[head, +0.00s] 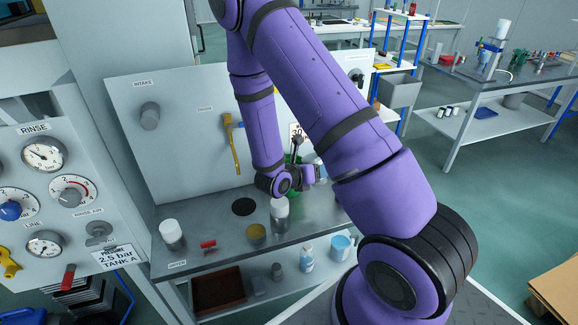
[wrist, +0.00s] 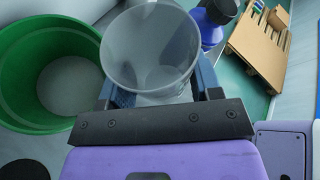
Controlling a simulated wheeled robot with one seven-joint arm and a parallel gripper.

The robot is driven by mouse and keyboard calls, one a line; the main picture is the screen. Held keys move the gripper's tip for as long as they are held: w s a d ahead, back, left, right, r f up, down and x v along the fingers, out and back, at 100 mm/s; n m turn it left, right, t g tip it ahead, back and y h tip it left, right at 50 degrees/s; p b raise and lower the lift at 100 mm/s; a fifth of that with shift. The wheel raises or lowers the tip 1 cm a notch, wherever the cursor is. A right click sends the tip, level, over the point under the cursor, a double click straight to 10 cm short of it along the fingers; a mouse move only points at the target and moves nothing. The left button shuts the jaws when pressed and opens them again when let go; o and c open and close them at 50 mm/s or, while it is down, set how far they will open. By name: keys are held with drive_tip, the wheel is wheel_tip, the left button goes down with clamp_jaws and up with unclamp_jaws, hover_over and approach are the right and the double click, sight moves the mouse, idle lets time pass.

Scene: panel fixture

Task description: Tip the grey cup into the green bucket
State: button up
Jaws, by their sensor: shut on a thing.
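The grey cup (wrist: 150,45) is a translucent, wide-mouthed cup held between the two fingers of my gripper (wrist: 157,80) in the wrist view. Its mouth faces the camera; I cannot make out any contents. The green bucket (wrist: 18,75) stands to the left of the cup, its open top and grey inner floor showing. The cup is beside the bucket's rim, not over the middle of its opening. In the head view my arm hides most of the cup and bucket; only a little green shows by my wrist.
A blue bottle (wrist: 211,28) with a dark cap stands just right of the cup. On the bench (head: 215,236) are white-lidded jars (head: 172,233), a red piece (head: 208,245) and a yellowish tin (head: 256,233). An upright panel (head: 185,150) with a yellow handle backs the bench.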

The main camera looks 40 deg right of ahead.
sight(319, 185)
drive_tip(key=shift+s+d+f+m, duration=0.1)
drive_tip(key=shift+s+f+m, duration=0.15)
drive_tip(key=shift+s+m, duration=0.15)
drive_tip(key=shift+s+d+f+m+t, duration=0.1)
drive_tip(key=shift+s+f+m+t, duration=0.2)
drive_tip(key=shift+f, duration=0.3)
drive_tip(key=shift+s+d+f+m+t, duration=0.1)
drive_tip(key=shift+s+f+m+t, duration=0.2)
drive_tip(key=shift+f, duration=0.25)
drive_tip(key=shift+s+d+f+m+t+y, duration=0.1)
drive_tip(key=shift+s+f+m+t+y, duration=0.2)
drive_tip(key=shift+m+t, duration=0.25)
drive_tip(key=shift+s, duration=0.15)
